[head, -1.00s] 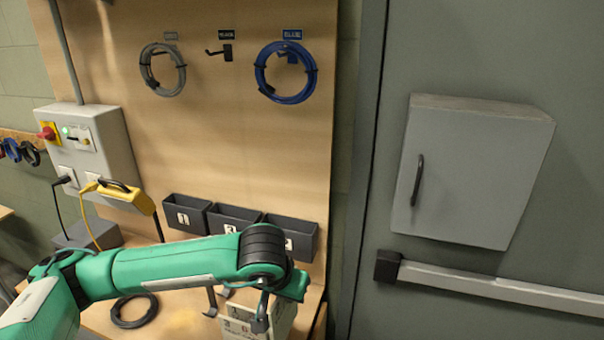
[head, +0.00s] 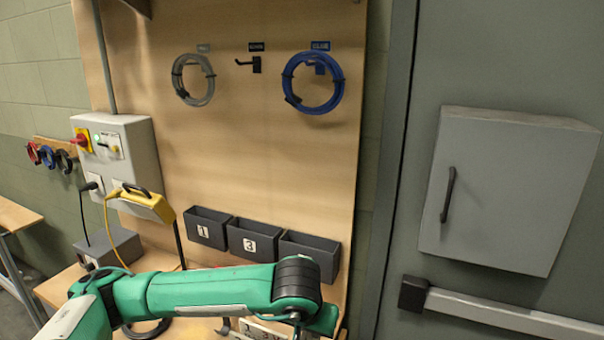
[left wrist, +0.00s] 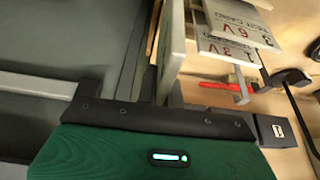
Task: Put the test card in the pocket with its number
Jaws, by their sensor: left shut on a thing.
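My left gripper (head: 297,329) is low in the head view, mostly hidden by my green arm. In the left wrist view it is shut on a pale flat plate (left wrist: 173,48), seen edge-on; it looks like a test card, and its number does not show. Two test cards with red figures, an upper one (left wrist: 240,22) and a lower one (left wrist: 225,50), are beside it in the left wrist view. Three dark pockets are on the wooden board: one marked 1 (head: 207,228), one marked 3 (head: 252,239), and a right one (head: 309,256) whose label I cannot see. My right gripper is not in view.
A yellow handheld device (head: 148,206) hangs by the grey switch box (head: 122,150). A grey cable coil (head: 194,80) and a blue cable coil (head: 312,82) hang above the pockets. A grey cabinet (head: 507,190) and a door bar (head: 500,309) are at right.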

